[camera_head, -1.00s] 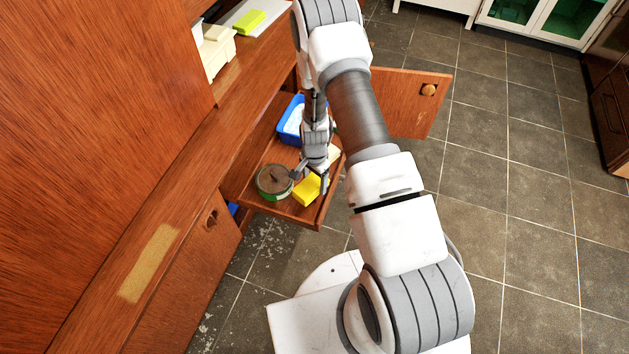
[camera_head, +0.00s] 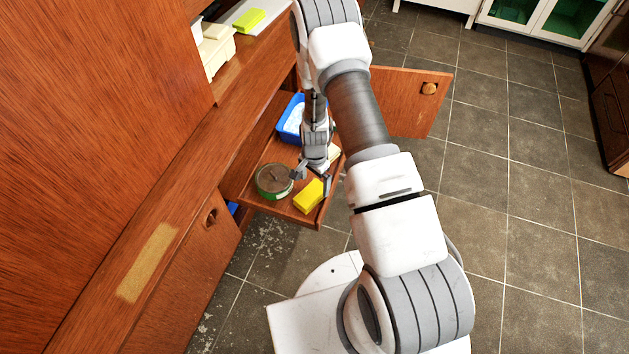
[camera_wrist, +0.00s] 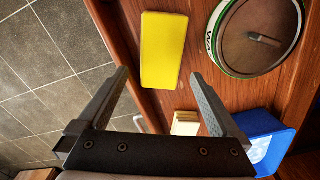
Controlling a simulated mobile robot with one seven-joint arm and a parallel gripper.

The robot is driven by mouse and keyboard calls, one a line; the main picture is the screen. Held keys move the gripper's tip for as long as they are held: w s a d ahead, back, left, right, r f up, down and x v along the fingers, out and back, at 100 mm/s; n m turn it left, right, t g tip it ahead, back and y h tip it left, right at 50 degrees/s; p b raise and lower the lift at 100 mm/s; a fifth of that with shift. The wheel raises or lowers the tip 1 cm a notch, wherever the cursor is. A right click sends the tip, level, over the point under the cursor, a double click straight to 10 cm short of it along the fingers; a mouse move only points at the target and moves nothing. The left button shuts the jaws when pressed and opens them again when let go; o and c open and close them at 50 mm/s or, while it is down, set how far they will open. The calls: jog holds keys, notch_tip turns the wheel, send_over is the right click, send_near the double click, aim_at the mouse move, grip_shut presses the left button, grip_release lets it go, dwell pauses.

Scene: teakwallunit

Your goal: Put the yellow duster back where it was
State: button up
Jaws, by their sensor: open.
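The yellow duster (camera_head: 308,196) lies on the pulled-out wooden shelf (camera_head: 248,192), near its front corner and beside a round lidded tin (camera_head: 273,181). The yellow block also shows in the wrist view (camera_wrist: 164,50), lying flat beyond my fingertips. My gripper (camera_head: 311,180) is open and empty, just behind the duster in the head view. In the wrist view my gripper's fingers (camera_wrist: 158,76) stand wide apart, with the duster's near end showing between the tips. I cannot tell whether the fingers touch the duster.
A blue tub (camera_head: 292,128) with white contents stands at the shelf's back. A small cream block (camera_wrist: 186,123) lies near it. An open cabinet door (camera_head: 412,100) stands behind. A yellow-green block (camera_head: 249,20) and cream item (camera_head: 215,52) sit on the upper ledge. The tiled floor right is clear.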

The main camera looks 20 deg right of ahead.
notch_tip(320, 180, up, 13)
jog(key=p, duration=0.4)
notch_tip(320, 180, up, 12)
jog(key=n+t, duration=0.1)
jog(key=n, duration=0.1)
send_over(315, 190)
jog(key=w+a, duration=0.1)
jog(key=s+r+n+t, duration=0.2)
jog(key=s+r+n, duration=0.1)
jog(key=r, duration=1.1)
jog(key=s+r+n+t, duration=0.2)
jog(key=s+r+n, duration=0.4)
jog(key=s+r, duration=0.9)
jog(key=s, duration=0.4)
jog(key=shift+s+a+r+n+t, duration=0.15)
jog(key=shift+a+r+n+t, duration=0.15)
jog(key=shift+r, duration=0.1)
jog(key=shift+r, duration=0.1)
notch_tip(315, 190, up, 17)
jog(key=p, duration=1.7)
jog(key=shift+r, duration=0.1)
